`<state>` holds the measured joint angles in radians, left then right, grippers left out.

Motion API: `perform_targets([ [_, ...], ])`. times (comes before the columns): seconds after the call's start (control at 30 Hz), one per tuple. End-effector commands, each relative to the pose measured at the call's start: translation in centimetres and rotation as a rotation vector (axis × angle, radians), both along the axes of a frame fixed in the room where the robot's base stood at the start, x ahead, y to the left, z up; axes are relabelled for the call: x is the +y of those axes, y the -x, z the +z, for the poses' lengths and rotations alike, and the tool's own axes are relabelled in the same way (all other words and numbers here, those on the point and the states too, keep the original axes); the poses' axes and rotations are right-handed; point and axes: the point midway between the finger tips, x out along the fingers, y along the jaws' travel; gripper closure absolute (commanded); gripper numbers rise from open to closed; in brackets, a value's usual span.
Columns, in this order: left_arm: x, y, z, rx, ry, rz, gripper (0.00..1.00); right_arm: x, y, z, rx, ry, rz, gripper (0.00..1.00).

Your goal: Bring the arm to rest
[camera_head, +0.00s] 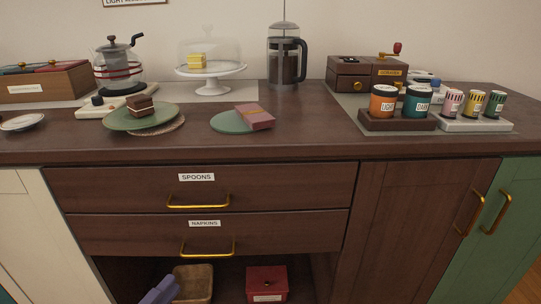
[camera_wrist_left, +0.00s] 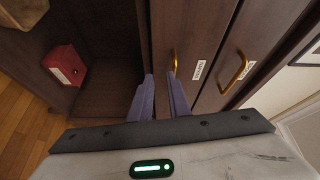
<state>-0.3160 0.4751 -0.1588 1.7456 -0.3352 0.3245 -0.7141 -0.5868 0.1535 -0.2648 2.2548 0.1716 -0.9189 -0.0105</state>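My left gripper (camera_head: 160,291) is low in the head view, in front of the open shelf below the drawers. In the left wrist view its two purple fingers (camera_wrist_left: 160,84) are apart with nothing between them, so it is open and empty. Its fingertips are close to the lower gold drawer handle (camera_wrist_left: 175,62); I cannot tell if they touch it. My right gripper is not in view.
The napkins drawer (camera_head: 140,236) and spoons drawer (camera_head: 110,190) look shut. A red box (camera_head: 267,283) and a brown basket (camera_head: 193,284) sit in the open shelf. The countertop (camera_head: 300,132) above carries plates, a kettle, a cake dome and jars.

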Motion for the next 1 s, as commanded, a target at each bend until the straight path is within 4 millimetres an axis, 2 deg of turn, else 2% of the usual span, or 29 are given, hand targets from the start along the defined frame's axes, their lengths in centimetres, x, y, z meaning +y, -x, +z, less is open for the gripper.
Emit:
perform_targets([
  [0.13, 1.2, 0.1, -1.6, 0.262, 0.203, 0.230, 0.84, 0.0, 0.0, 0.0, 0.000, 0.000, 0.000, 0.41],
  [0.27, 2.2, 2.2, -3.6, 0.501, 0.381, 0.425, 0.84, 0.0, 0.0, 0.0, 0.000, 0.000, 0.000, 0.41],
  [0.4, 2.5, 6.3, -5.7, 0.757, 0.559, 0.627, 0.84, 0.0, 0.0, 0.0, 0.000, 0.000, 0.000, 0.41],
  [0.57, 2.0, 11.1, -6.9, 0.975, 0.693, 0.795, 0.84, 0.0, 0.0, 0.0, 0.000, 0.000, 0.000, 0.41],
  [0.7, 1.5, 14.4, -7.3, 1.103, 0.759, 0.895, 0.84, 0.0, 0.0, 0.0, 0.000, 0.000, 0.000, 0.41],
  [1.0, 0.1, 20.5, -7.0, 1.316, 0.849, 1.061, 0.84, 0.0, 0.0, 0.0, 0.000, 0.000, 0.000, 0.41],
])
